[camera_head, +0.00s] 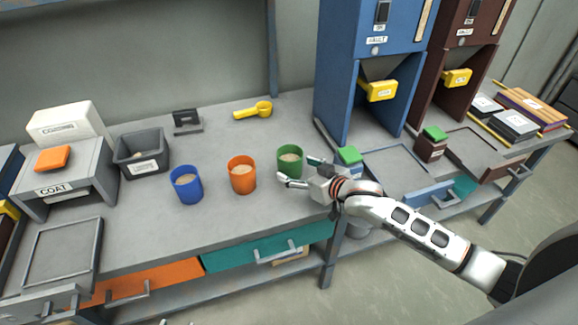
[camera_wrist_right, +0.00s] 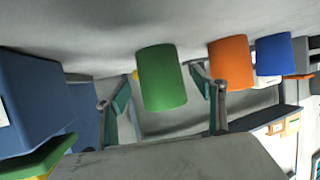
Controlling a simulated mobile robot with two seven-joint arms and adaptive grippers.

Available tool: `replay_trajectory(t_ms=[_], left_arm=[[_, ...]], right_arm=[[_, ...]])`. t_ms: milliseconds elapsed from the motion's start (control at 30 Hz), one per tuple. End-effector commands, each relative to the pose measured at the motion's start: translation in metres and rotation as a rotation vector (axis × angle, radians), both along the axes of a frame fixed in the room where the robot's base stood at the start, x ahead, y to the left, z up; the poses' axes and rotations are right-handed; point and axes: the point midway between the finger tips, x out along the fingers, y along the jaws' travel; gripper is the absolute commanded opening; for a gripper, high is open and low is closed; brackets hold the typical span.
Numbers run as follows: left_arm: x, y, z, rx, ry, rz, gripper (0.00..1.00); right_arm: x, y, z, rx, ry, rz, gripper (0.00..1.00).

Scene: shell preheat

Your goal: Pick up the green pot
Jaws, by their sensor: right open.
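In the right wrist view the green pot (camera_wrist_right: 162,78) shows between the two open fingers of the right gripper (camera_wrist_right: 160,88), with gaps on both sides. Whether a finger touches it is unclear. My left gripper is not clearly in view.
An orange pot (camera_head: 242,175) and a blue pot (camera_head: 186,185) stand left of the green pot. A blue dispenser (camera_head: 345,70) rises behind and right. A green-topped block (camera_head: 349,156) sits near the gripper. A yellow scoop (camera_head: 254,110) lies behind.

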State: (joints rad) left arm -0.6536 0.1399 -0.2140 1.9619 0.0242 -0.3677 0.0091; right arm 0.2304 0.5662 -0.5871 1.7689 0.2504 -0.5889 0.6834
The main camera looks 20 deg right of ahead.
Motion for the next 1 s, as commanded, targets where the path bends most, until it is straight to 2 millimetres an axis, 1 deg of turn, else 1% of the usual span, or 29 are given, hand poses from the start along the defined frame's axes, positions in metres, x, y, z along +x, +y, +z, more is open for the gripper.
replay_trajectory(t_ms=[200,300,400,600,667,700,767,800,833,1000], left_arm=[[-0.001,0.000,-0.008,0.000,0.004,0.000,0.40],[-0.001,0.000,-0.009,0.000,0.003,0.001,0.40],[0.001,0.000,-0.009,0.001,0.001,0.001,0.40],[0.002,0.001,-0.008,0.001,0.000,0.001,0.40],[0.002,0.001,-0.008,0.001,-0.001,0.002,0.40],[0.002,0.001,-0.008,0.001,-0.001,0.002,0.40],[0.002,0.001,-0.008,0.001,-0.001,0.002,0.40],[0.002,0.001,-0.008,0.001,-0.001,0.002,0.40],[0.002,0.001,-0.008,0.001,-0.001,0.002,0.40],[0.002,0.001,-0.008,0.001,-0.001,0.002,0.40]], right_arm=[[0.028,0.010,-0.011,0.001,0.000,-0.001,0.69],[0.036,0.013,-0.015,0.001,0.001,0.000,0.69],[0.039,0.014,-0.016,0.001,0.000,0.000,0.69],[0.039,0.014,-0.016,0.001,0.000,0.000,0.69],[0.039,0.014,-0.016,0.000,0.000,0.000,0.53],[0.039,0.014,-0.016,0.000,0.000,0.000,0.43],[0.039,0.014,-0.016,0.000,0.000,0.000,0.27],[0.039,0.014,-0.016,0.000,0.000,0.000,0.17],[0.039,0.014,-0.016,0.000,0.000,0.000,0.12],[0.040,0.014,-0.014,0.002,-0.002,0.001,0.12]])
